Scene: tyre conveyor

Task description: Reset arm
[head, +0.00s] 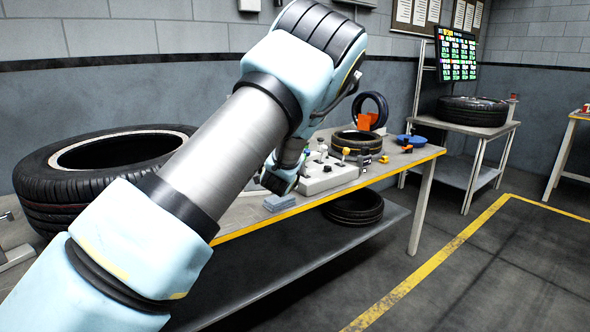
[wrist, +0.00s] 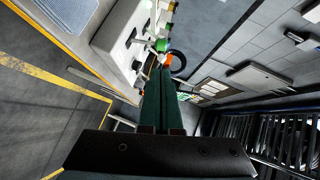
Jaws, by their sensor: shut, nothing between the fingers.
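My arm reaches from the lower left of the head view up across the workbench (head: 395,172), bends at the top and comes down behind its own links. My gripper shows in the wrist view (wrist: 163,82): its two long dark green fingers lie together, with nothing between them. In the head view the fingers are mostly hidden by my arm. The grey-white control box (head: 330,177) with several small levers and knobs sits on the bench beside my gripper. It also shows at the upper left of the wrist view (wrist: 118,40). I cannot tell whether the fingertips touch anything.
A tyre (head: 357,143), an orange stand (head: 367,122) and a blue bowl (head: 412,140) are on the bench's far part. The floor (head: 480,260) at right is clear.

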